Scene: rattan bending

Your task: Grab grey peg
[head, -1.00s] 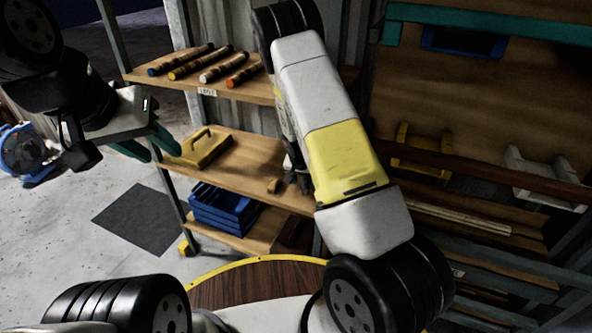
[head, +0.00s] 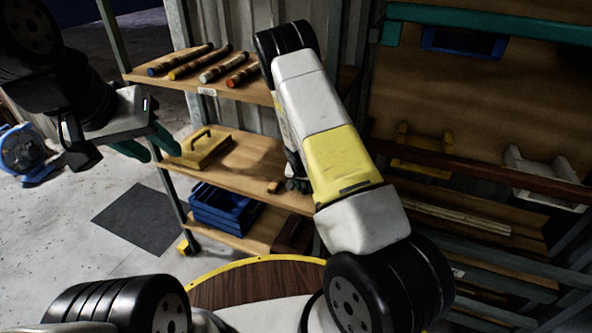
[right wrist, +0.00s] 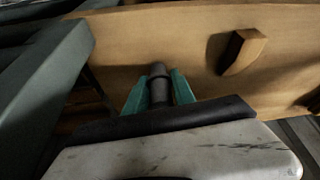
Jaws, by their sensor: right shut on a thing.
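The grey peg (right wrist: 158,84) is a dark grey upright cylinder in the right wrist view. It stands between the two green fingers of my right gripper (right wrist: 159,88), which is shut on it. Its lower part is hidden by the gripper body. In the head view my right gripper (head: 298,184) shows only in part at the middle shelf, with my arm covering most of it, and the peg cannot be made out there. My left gripper (head: 161,157) hangs empty at the left with its green fingers apart.
The middle shelf (head: 262,160) holds a small wooden block (head: 274,187), also in the right wrist view (right wrist: 242,51), and a yellow handled tool (head: 200,148). Several banded rods (head: 212,68) lie on the upper shelf. Blue bins (head: 220,210) sit below. A shelf post (head: 172,200) stands at left.

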